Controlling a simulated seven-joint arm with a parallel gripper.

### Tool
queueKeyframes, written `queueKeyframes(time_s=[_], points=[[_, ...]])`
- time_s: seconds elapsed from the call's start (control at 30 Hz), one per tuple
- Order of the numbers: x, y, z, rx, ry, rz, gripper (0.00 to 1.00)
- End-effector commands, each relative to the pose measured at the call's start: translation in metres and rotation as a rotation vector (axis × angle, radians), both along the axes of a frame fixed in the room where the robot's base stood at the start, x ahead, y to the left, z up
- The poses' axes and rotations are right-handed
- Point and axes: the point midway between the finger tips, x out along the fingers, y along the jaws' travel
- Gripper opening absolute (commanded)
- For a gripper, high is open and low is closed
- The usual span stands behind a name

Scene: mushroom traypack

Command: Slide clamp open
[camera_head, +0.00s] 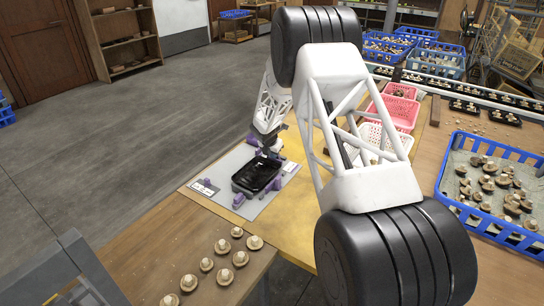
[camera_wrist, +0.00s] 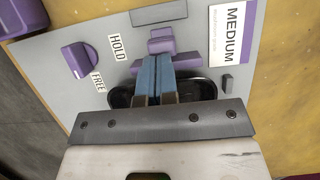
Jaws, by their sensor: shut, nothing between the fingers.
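A grey fixture board (camera_head: 222,171) carries a black tray (camera_head: 257,178) with purple parts around it. In the wrist view, a purple clamp block (camera_wrist: 162,42) sits at the tray's far edge, beside a dark grey slot or plate (camera_wrist: 158,13). My gripper (camera_wrist: 158,62) has its two blue fingers shut together with nothing between them. The fingertips are right at the near side of the clamp block; I cannot tell whether they touch it. The fingers and palm hide much of the black tray (camera_wrist: 205,88). In the head view my gripper (camera_head: 268,150) is low over the tray's far end.
A purple knob (camera_wrist: 80,58) stands left of the clamp, beside HOLD and FREE labels. A MEDIUM label (camera_wrist: 232,35) is at right. Loose mushrooms (camera_head: 222,246) lie on the near table. A blue crate of mushrooms (camera_head: 445,160) and pink baskets (camera_head: 402,112) stand at right.

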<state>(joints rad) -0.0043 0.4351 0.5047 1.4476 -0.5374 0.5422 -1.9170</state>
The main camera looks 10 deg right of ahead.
Motion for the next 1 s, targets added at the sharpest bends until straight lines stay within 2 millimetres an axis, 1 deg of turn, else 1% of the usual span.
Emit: queueKeyframes(time_s=[0.3, 0.47, 0.67, 1.0], points=[[-0.001, -0.001, -0.003, 0.001, 0.004, 0.0, 0.0], [-0.002, 0.0, 0.0, 0.001, 0.004, 0.0, 0.0], [-0.005, 0.005, 0.016, 0.0, 0.001, 0.001, 0.0], [-0.016, 0.016, 0.056, 0.001, -0.001, 0.0, 0.0]])
